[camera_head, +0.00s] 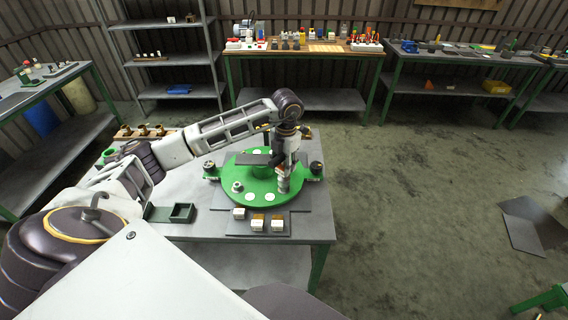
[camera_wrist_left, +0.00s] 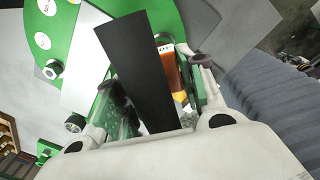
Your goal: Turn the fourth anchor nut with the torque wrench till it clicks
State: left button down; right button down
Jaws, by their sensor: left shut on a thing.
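The round green disperser base (camera_head: 232,194) lies on a grey plate on the near table, with pale round spots and a nut-like fitting (camera_head: 238,187) on it. My left gripper (camera_head: 283,168) is over the right part of the base, pointing down. It is shut on a tool that I take for the torque wrench, with an orange-brown part (camera_wrist_left: 171,68) showing between the fingers. A flat dark bar (camera_wrist_left: 135,60) crosses in front of the wrist camera, and it also reaches left in the head view (camera_head: 250,159). The tool's lower end and the fourth nut are hidden. My right gripper is out of view.
Brackets with dark knobs stand at the base's left (camera_head: 209,166) and right (camera_head: 316,169). White blocks (camera_head: 257,223) sit on a dark plate in front. A dark open box (camera_head: 181,212) is at the left front. A wooden rack (camera_head: 143,132) with parts stands behind.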

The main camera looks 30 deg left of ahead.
pick_arm(q)
jog(key=shift+f+b, duration=0.4)
jog(key=shift+f, duration=0.1)
jog(key=shift+f+b, duration=0.75)
jog(key=shift+f, duration=0.35)
dwell(0.3)
jog(key=shift+m, duration=1)
jog(key=shift+a+m, duration=0.1)
jog(key=shift+m, duration=1.5)
jog(key=shift+r+m, duration=0.1)
jog(key=shift+m, duration=1.4)
jog(key=shift+w+a+m+t+h, duration=0.1)
jog(key=shift+m+t+h, duration=0.2)
jog(key=shift+m, duration=3)
jog(key=shift+n, duration=0.3)
